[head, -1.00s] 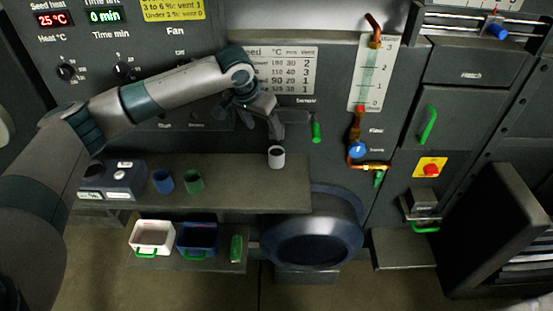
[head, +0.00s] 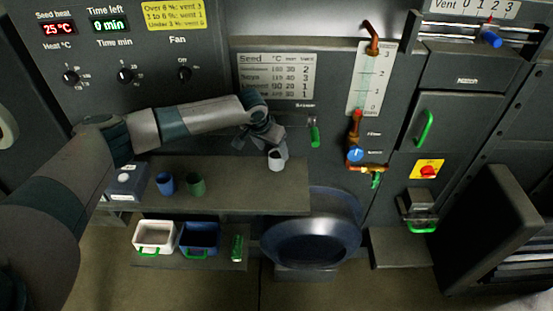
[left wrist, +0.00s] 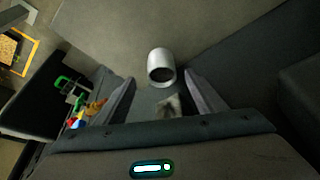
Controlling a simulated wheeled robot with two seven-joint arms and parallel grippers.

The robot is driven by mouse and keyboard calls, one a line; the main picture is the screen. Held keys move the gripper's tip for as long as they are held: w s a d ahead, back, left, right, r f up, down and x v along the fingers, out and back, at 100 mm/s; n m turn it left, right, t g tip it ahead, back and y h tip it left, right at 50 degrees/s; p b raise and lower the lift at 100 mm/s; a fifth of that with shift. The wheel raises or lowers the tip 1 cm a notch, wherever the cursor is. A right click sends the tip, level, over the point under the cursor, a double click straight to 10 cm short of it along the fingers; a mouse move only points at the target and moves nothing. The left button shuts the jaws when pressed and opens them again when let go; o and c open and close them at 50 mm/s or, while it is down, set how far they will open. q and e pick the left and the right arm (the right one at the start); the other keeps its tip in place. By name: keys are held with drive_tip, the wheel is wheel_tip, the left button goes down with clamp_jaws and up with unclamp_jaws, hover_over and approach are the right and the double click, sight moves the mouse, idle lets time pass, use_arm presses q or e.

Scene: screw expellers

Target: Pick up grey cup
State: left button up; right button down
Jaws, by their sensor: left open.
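The grey cup (head: 276,161) stands near the right end of the dark shelf (head: 240,199) in the head view. In the left wrist view the cup (left wrist: 161,66) shows its dark opening and lies just beyond the fingertips, roughly centred between them. My left gripper (head: 273,146) is right at the cup, and its fingers partly merge with the cup's upper edge in the head view. In the left wrist view the left gripper (left wrist: 158,78) is open with nothing between its fingers. I cannot tell whether a finger touches the cup. My right gripper is not in view.
Below are a white bin (head: 154,237) and a blue bin (head: 199,238). A panel with a green handle (head: 314,136) rises behind.

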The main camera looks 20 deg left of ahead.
sight(275, 156)
use_arm(q)
drive_tip(key=shift+w+f, duration=0.15)
drive_tip(key=shift+f, duration=0.25)
drive_tip(key=shift+w+f+p, duration=0.4)
drive_tip(key=shift+f+p, duration=0.25)
drive_tip(key=shift+p+x, duration=0.5)
drive_tip(key=shift+x, duration=1.35)
drive_tip(key=shift+c, duration=0.3)
drive_tip(key=c, duration=1)
